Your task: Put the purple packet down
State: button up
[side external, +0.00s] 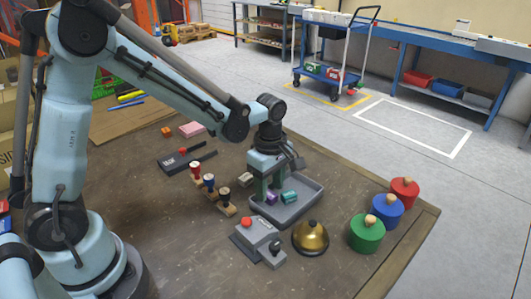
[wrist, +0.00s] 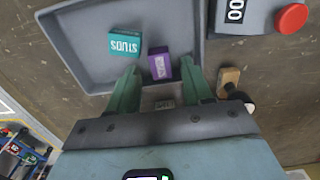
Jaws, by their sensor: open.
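The purple packet (wrist: 160,65) lies inside the grey tray (wrist: 68,45), near the tray's wall on my gripper's side. It also shows in the side view (side external: 271,198), partly covered by the fingers. My gripper (wrist: 160,71) is open, its green fingertips on either side of the purple packet with a gap visible at the right; whether the left one touches cannot be told. In the side view my gripper (side external: 266,194) points down over the tray's edge. A teal packet (wrist: 125,43) marked STUDS lies beside the purple one in the tray.
A pale packet (side external: 245,179) lies outside the tray. Wooden-based stamps (side external: 209,184), a grey box with a red button (side external: 255,234) and a brass bell (side external: 310,238) stand close by. Green (side external: 367,235), blue (side external: 387,211) and red (side external: 404,191) knobbed cylinders stand near the table's right edge.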

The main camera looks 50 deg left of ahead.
aim_at(270, 194)
notch_tip(270, 194, up, 10)
jog(key=s+a+m+t, duration=0.1)
jog(key=s+m+t, duration=0.2)
jog(key=m, duration=0.6)
jog(key=s+a+r+m+t, duration=0.1)
jog(key=s+m+t, duration=0.3)
jog(key=m, duration=0.5)
jog(key=shift+s+a+m, duration=0.4)
jog(key=shift+s+a, duration=0.2)
jog(key=shift+s, duration=0.6)
jog(key=shift+r, duration=0.1)
